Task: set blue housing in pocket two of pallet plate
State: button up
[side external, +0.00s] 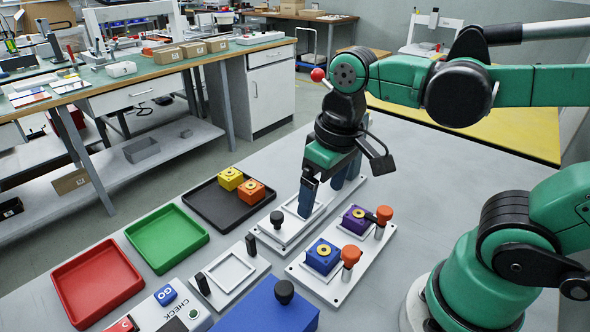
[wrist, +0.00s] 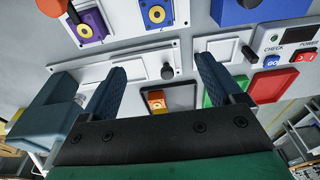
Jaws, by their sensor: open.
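The blue housing (side external: 323,256), a block with a yellow ring on top, sits on the white pallet plate (side external: 342,290). A purple housing (side external: 356,217) sits on the same plate, behind it. The blue housing (wrist: 156,13) and purple housing (wrist: 90,27) also show at the top of the wrist view. My gripper (side external: 322,203) is open and points down over a neighbouring white plate (side external: 275,238). In the wrist view the fingers of my gripper (wrist: 162,65) are spread wide with nothing between them. Which pocket holds the blue housing I cannot tell.
Orange-topped knobs (side external: 351,256) stand beside both housings. A black tray (side external: 215,208) holds a yellow and an orange housing. Green (side external: 167,237) and red (side external: 97,282) trays, a framed white fixture (side external: 230,273) and a blue box (side external: 262,311) lie nearby.

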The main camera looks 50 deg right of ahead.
jog(key=w+t, duration=0.1)
jog(key=t, duration=0.1)
jog(key=w+d+t, duration=0.2)
jog(key=w+t, duration=0.1)
jog(key=shift+r+t, duration=0.1)
jog(key=shift+t, duration=0.2)
dwell(0.9)
